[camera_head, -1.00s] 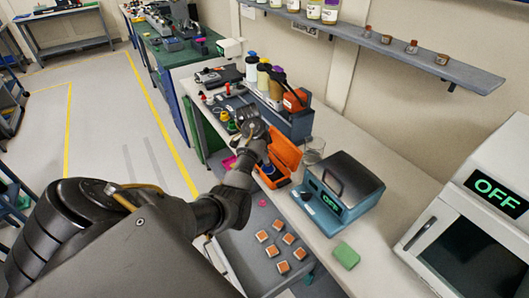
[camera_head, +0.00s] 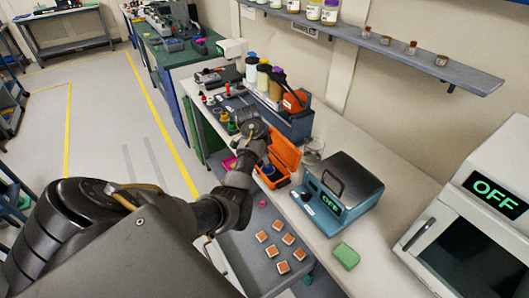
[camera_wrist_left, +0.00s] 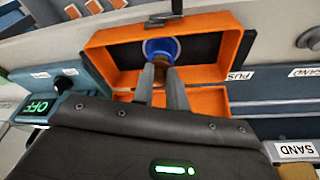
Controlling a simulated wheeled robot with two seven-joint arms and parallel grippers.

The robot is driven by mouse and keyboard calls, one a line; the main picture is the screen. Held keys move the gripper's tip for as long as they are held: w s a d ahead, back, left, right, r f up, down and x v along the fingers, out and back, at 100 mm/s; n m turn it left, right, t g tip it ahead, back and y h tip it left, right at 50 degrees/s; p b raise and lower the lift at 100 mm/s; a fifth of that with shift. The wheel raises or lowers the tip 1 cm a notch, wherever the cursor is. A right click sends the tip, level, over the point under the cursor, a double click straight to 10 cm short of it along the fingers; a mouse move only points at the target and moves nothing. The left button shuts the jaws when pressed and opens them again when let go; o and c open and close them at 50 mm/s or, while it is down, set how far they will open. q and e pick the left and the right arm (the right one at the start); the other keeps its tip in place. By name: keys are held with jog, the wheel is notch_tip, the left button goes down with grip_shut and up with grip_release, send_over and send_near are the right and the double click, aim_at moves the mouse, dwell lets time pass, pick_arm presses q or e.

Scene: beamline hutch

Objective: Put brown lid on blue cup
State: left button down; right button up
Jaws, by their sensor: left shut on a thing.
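The blue cup (camera_wrist_left: 161,46) stands inside an open orange box; its round rim shows in the left wrist view. In the head view a bit of the blue cup (camera_head: 268,170) shows just beyond my wrist. My left gripper (camera_wrist_left: 160,68) is shut on a small brown thing (camera_wrist_left: 161,72), which looks like the brown lid, at the near edge of the cup. The fingers hide part of the lid, and I cannot tell whether it touches the cup. My right gripper is not in view.
The orange box (camera_head: 286,152) has its lid raised. A blue device (camera_head: 343,188) marked OFF stands to its right. A blue rack of bottles (camera_head: 290,122) is behind. A green block (camera_head: 346,256) lies on the bench. Several orange-topped blocks lie on a lower grey surface (camera_head: 257,268).

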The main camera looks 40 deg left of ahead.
pick_arm(q)
jog(key=shift+f+b, duration=0.3)
jog(key=shift+f, duration=0.3)
dwell(0.3)
jog(key=c, duration=1.3)
grip_release()
jog(key=shift+r, duration=0.1)
jog(key=p+v, duration=0.5)
jog(key=v, duration=0.5)
jog(key=shift+s+a+r, duration=0.1)
jog(key=shift+r, duration=0.2)
